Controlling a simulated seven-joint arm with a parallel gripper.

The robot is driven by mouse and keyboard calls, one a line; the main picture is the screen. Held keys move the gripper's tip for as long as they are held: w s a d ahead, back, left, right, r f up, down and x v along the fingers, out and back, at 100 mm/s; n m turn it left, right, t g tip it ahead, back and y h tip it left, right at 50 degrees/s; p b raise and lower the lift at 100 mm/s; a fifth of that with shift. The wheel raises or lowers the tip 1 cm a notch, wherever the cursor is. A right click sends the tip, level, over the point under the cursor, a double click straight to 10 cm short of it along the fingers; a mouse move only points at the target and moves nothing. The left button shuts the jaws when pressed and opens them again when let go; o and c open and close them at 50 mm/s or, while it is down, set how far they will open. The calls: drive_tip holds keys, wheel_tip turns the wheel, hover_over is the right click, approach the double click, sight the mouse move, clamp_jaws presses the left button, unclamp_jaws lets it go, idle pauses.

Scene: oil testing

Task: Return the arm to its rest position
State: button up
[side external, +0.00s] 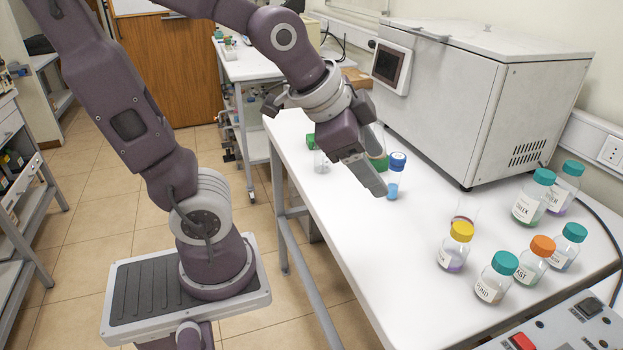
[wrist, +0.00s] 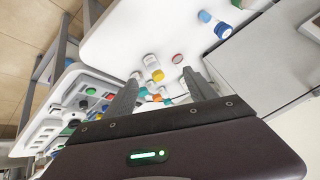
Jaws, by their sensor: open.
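My arm is bent over the white table (side external: 345,245) in the side view, with my gripper (side external: 380,178) pointing down above the table's left part. The fingers are apart with nothing visible between them. A blue-capped vial with blue liquid (side external: 393,182) stands upright just right of the fingers; whether they touch cannot be told from this view. In the wrist view my gripper (wrist: 160,75) shows two spread fingers, and the blue-capped vial (wrist: 213,24) lies beyond them at upper right, apart from them. Green-capped items (side external: 312,141) are partly hidden behind my gripper.
A yellow-capped bottle (side external: 456,247), an orange-capped bottle (side external: 536,262) and several teal-capped bottles (side external: 497,277) stand at the table's right. A large grey machine (side external: 485,100) fills the back. A control panel (side external: 570,325) is at the front right. The table's middle is clear.

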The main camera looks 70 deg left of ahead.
drive_tip(key=s+d+n+g, duration=0.1)
drive_tip(key=s+n, duration=0.4)
drive_tip(key=s, duration=0.6)
drive_tip(key=shift+d+r+g, duration=0.3)
drive_tip(key=shift+d, duration=0.5)
